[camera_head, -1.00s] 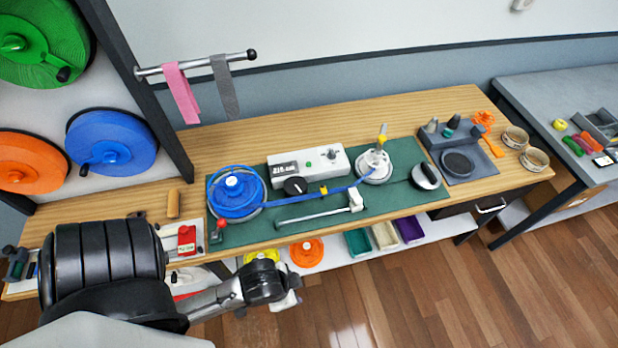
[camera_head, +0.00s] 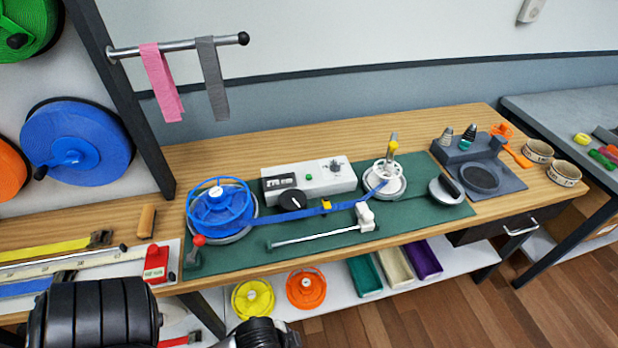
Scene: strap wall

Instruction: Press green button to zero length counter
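The length counter (camera_head: 325,179) is a white box with a dark display, on the green mat at the middle of the bench. Its small green button (camera_head: 309,177) sits on the top face, between the display and a grey knob. A black wheel (camera_head: 292,200) is at its front. A blue strap (camera_head: 318,211) runs in front of it from the blue reel (camera_head: 220,206) to the small white spool (camera_head: 385,180). Part of my arm shows at the bottom left, well away from the counter. Neither gripper's fingers are in view.
The green mat (camera_head: 412,207) also holds a metal rod with a white block and a round grey part with a black handle. A grey holder (camera_head: 478,170) stands at right. A rail (camera_head: 178,46) with pink and grey straps hangs at upper left. Bins and reels lie on the shelf below.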

